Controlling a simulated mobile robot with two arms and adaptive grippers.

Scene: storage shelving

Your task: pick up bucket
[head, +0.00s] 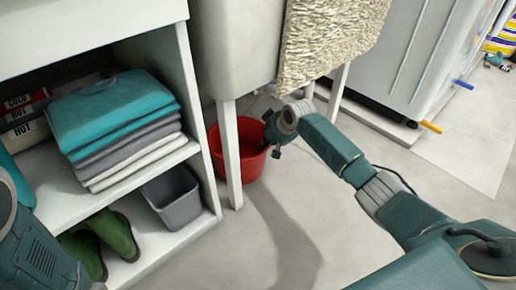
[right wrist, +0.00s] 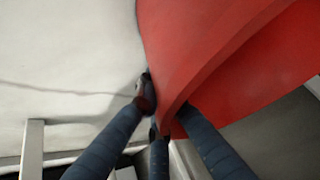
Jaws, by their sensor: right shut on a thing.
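The red bucket (head: 253,169) stands on the floor under the white sink, partly behind one white sink leg. In the right wrist view, the bucket's red wall and rim (right wrist: 220,60) fill the upper right. My right gripper (head: 270,147) is at the bucket's right side in the head view. It is shut on the rim, and its dark fingers (right wrist: 158,112) close around the edge in the right wrist view. Part of my left arm shows at the lower left, but its gripper is out of view.
A white shelf unit (head: 205,150) with folded towels (head: 115,125), a grey bin (head: 173,200) and green boots (head: 108,240) stands left. A white sink leg (head: 230,155) is close to the bucket. A textured mat (head: 325,40) hangs above. The floor in front is clear.

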